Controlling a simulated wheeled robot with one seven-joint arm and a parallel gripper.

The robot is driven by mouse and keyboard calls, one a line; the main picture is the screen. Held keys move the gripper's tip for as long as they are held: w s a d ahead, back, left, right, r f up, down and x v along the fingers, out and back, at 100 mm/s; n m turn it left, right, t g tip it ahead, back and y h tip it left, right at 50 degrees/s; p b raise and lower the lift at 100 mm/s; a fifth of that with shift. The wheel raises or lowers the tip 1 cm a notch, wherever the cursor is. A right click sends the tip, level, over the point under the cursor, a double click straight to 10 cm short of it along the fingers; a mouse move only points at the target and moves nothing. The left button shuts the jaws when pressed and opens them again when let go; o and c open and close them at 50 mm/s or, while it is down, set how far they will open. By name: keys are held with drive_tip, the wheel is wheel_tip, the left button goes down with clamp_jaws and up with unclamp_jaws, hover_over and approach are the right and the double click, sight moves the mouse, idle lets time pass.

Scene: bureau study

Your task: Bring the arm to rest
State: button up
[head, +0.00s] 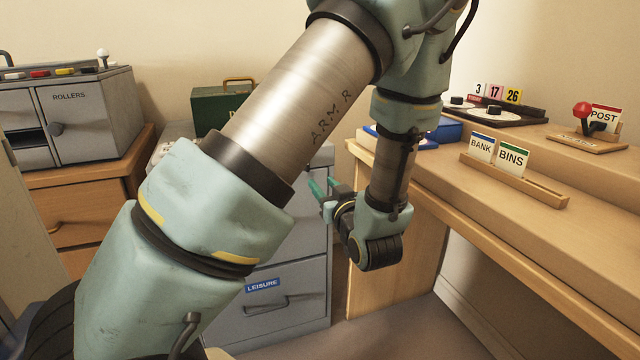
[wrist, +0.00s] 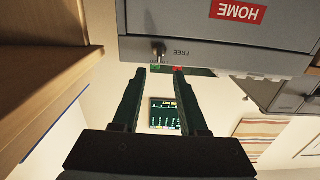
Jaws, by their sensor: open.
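My arm fills the middle of the head view, bent at the elbow, with its forearm hanging down in front of the desk. My gripper (head: 317,188) is at its lower end, beside the grey filing cabinet, with its greenish fingers pointing left and away. In the wrist view my gripper (wrist: 160,72) shows two dark fingers spread apart with nothing between them. Part of the cabinet is hidden behind my arm.
The grey filing cabinet (head: 272,322) has a drawer labelled LEISURE. The wooden desk (head: 520,222) on the right bears a card rack (head: 515,182) with BANK and BINS cards. A grey ROLLERS cabinet (head: 95,115) stands on wooden drawers at left. Floor shows below the desk.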

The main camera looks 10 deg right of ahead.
drive_tip(key=w+a+f+g+h, duration=0.3)
drive_tip(key=a+f+g, duration=0.2)
drive_tip(key=a+g, duration=0.25)
drive_tip(key=s+a+r+m+g, duration=0.25)
drive_tip(key=s+a+g, duration=0.65)
drive_tip(key=s+a, duration=0.6)
wheel_tip(320, 180, up, 26)
drive_tip(key=p, duration=2.6)
drive_tip(key=shift+w+y, duration=0.3)
